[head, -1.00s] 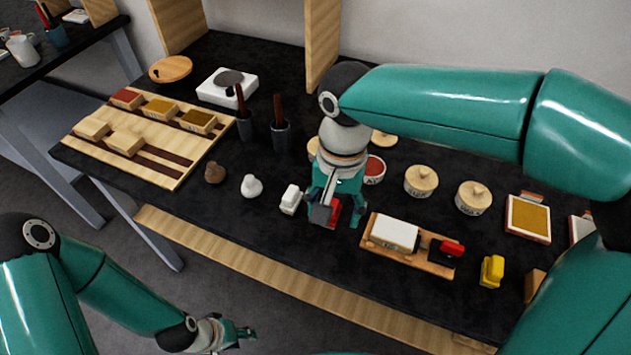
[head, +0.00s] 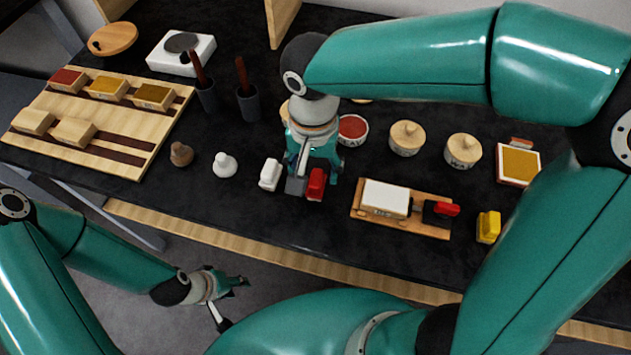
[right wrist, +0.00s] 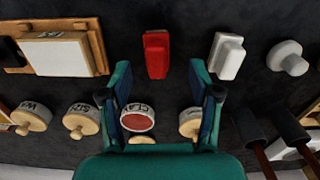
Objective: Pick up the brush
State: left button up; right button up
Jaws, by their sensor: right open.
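Brown handles stand in two dark cups (head: 248,104), left of my right gripper; they may be brushes, but their lower ends are hidden. A red block with a raised grip (head: 316,184) stands on the black table at my right gripper (head: 310,178). In the right wrist view, the red block (right wrist: 156,54) lies just beyond the open, empty fingers (right wrist: 160,93), centred between them. I cannot tell whether this block is the brush. The cups also show at the right of that view (right wrist: 250,128). My left gripper (head: 233,302) is open and empty, low in front of the table.
A white block (head: 270,174) stands just left of the red one. A wooden tray (head: 422,228) with a white slab is to the right, with a yellow block (head: 488,227) beyond. Lidded round pots (head: 407,139) and an open red pot (head: 353,129) stand behind.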

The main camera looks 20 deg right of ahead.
aim_at(316, 177)
jog(key=shift+w+d+f, duration=0.1)
jog(key=shift+d+f, duration=0.05)
jog(key=shift+f, duration=1.3)
jog(key=shift+d+f, duration=0.15)
jog(key=shift+f, duration=1.3)
grip_shut()
jog(key=shift+r, duration=0.1)
notch_tip(316, 177, up, 20)
jog(key=p, duration=0.2)
